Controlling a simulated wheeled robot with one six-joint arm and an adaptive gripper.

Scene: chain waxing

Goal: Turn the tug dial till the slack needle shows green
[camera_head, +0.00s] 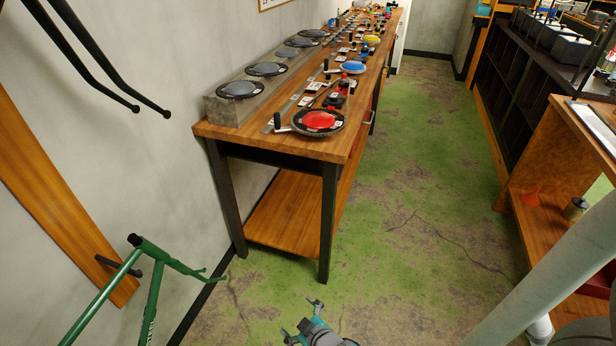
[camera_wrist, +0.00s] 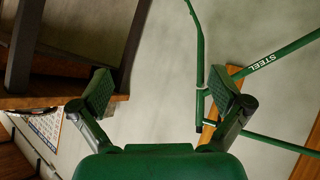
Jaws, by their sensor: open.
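Several round dials with crank handles stand in a row along the wooden workbench (camera_head: 222,133). The nearest is a red-centred dial (camera_head: 320,121) with a black rim; a blue-centred dial (camera_head: 353,67) and a yellow-centred dial (camera_head: 372,39) stand farther back. Round grey gauges, the nearest one (camera_head: 241,89), sit on a grey block behind them. I cannot tell which is the tug dial, and no needle or green mark is readable. My gripper (camera_head: 301,319) is open and empty, low over the floor in front of the bench, away from the dials. Its open fingers also show in the wrist view (camera_wrist: 160,92).
A green bike frame (camera_head: 145,290) stands at the lower left by the wall; it is also beyond my fingers in the wrist view (camera_wrist: 200,65). Black hooks (camera_head: 105,65) jut from the left wall. Dark shelving (camera_head: 520,95) lines the right. The aisle floor (camera_head: 420,180) between is clear.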

